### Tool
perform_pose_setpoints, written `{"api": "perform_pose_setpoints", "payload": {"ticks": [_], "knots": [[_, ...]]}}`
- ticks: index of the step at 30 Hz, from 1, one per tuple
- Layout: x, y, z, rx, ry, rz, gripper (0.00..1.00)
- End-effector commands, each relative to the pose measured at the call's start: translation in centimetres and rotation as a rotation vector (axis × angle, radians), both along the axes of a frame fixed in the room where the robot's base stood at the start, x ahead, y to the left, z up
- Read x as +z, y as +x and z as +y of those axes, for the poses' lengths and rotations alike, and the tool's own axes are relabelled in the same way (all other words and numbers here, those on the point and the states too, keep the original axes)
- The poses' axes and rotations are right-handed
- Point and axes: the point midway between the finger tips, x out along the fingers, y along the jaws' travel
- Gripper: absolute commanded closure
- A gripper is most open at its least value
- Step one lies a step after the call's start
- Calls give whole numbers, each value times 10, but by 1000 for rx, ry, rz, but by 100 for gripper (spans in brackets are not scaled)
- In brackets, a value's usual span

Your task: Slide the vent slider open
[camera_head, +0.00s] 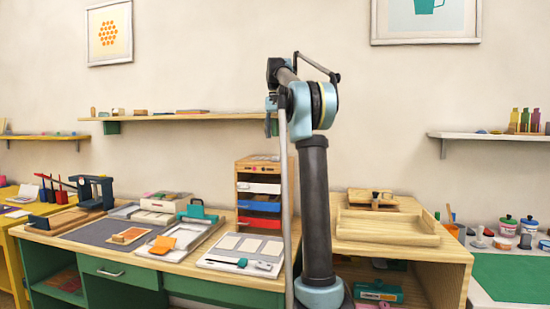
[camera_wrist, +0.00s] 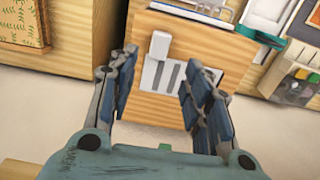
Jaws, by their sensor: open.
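A pale vent plate (camera_wrist: 165,75) with several grey upright slots sits on a wooden front in the wrist view. A white block-like tab (camera_wrist: 159,45), apparently the slider's handle, stands out at its upper left. My gripper (camera_wrist: 162,64) is open and empty, with its blue-padded fingers on either side of the vent in the picture. The tab lies between and just beyond the fingertips; no contact is visible. The right finger covers the plate's right side. The head view shows neither the vent nor my fingers clearly.
In the head view, my arm stands before a wooden unit with a tray (camera_head: 385,226) on top. A green-fronted desk (camera_head: 120,272) with pads and papers is on the left. In the wrist view, a clear box (camera_wrist: 296,85) is at right and pale floor lies below the vent.

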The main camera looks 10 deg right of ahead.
Motion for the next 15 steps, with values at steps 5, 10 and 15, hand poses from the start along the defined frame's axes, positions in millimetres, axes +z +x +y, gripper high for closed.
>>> {"api": "perform_pose_setpoints", "payload": {"ticks": [5, 10, 15], "knots": [[-27, 0, 0, 0, 0, 0, 55], [-54, -1, 0, 0, 0, 0, 55], [-78, -1, 0, 0, 0, 0, 55]]}}
